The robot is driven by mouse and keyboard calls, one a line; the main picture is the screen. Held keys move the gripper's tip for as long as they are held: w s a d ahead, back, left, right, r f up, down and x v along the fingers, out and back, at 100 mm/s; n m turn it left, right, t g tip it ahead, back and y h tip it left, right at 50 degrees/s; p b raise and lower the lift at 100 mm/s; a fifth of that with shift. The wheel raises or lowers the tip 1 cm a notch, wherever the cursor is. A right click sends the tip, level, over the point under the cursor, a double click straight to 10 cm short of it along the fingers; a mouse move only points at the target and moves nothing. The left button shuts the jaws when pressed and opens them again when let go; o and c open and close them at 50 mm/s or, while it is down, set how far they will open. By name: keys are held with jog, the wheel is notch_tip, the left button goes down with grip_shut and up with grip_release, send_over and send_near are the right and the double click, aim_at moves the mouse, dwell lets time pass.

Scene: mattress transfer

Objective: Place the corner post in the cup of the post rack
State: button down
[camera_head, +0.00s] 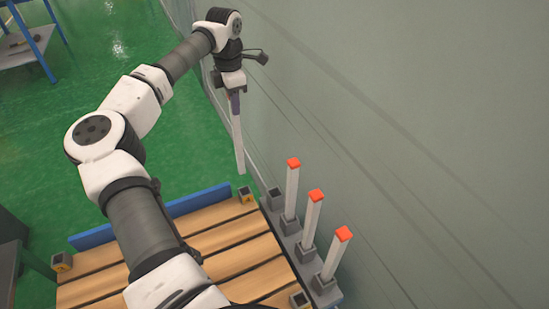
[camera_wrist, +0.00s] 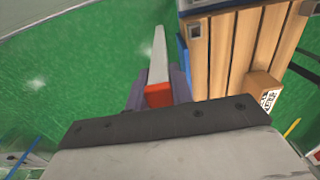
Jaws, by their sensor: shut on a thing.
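A white corner post (camera_head: 238,142) hangs nearly upright from my gripper (camera_head: 234,98). In the wrist view the post (camera_wrist: 158,55) shows its red end between the purple-grey fingers of my gripper (camera_wrist: 159,93), which are shut on it. The post rack (camera_head: 290,242) is a grey strip along the wall at the right edge of the pallet. Its far cup (camera_head: 273,195) is empty. The other cups hold upright white posts with red tops, the closest to the far cup being one post (camera_head: 291,190). The held post's lower end is above and left of the empty cup, apart from it.
A wooden slatted pallet (camera_head: 225,237) with dark corner sockets (camera_head: 246,194) and a blue board (camera_head: 195,204) lies below my arm. The grey wall (camera_head: 400,130) stands close on the right. Green floor is open at the left; a blue-legged table (camera_head: 30,45) stands far left.

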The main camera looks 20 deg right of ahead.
jog(key=s+d+p, duration=0.1)
jog(key=s+d, duration=0.8)
jog(key=s, duration=0.2)
notch_tip(320, 180, down, 7)
jog(key=shift+a, duration=0.2)
jog(key=c, duration=1.2)
grip_release()
jog(key=shift+f, duration=0.1)
jog(key=shift+c, duration=0.2)
jog(key=shift+p, duration=0.3)
notch_tip(320, 180, up, 12)
jog(key=shift+r, duration=0.2)
